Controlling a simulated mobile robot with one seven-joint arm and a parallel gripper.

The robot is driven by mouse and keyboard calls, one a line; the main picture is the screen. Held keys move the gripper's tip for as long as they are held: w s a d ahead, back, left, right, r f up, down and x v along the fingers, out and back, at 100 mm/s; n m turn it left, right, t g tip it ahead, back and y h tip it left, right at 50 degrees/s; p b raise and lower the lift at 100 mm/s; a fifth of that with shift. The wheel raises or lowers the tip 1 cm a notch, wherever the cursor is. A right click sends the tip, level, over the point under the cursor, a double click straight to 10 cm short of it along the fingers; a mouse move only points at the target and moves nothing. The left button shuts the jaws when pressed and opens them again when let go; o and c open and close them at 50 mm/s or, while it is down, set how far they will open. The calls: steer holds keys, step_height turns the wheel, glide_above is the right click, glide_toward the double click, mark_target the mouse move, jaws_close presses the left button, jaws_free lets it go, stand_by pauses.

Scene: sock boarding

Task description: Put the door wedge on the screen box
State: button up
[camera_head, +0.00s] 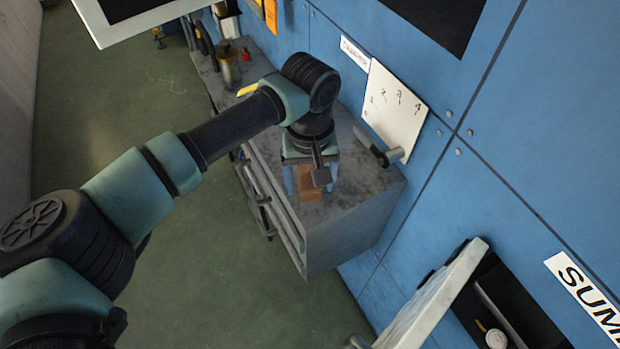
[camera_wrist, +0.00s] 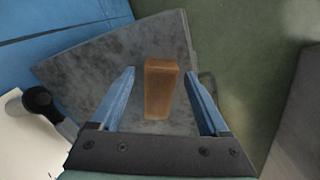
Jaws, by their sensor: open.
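A brown wooden block, which looks like the door wedge (camera_head: 318,187), lies on the near end of the grey cabinet top. In the wrist view the wedge (camera_wrist: 160,88) is longish, slightly tapered, and sits between the two blue fingers. My gripper (camera_head: 310,188) points down over it. In the wrist view my gripper (camera_wrist: 159,74) is open, with a visible gap on both sides of the wedge. I cannot tell which thing is the screen box.
The grey cabinet (camera_head: 345,235) stands against the blue wall (camera_head: 450,200). A metal canister (camera_head: 229,66) and a small red item stand at its far end. A white numbered board (camera_head: 396,112) and a grey handle are beside my gripper. An open dark wall recess (camera_head: 515,300) is at lower right. Green floor (camera_head: 200,260) is clear.

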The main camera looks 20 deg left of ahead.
step_height(320, 180, up, 12)
steer(key=b, duration=0.3)
steer(key=shift+r, duration=0.15)
stand_by(0.4)
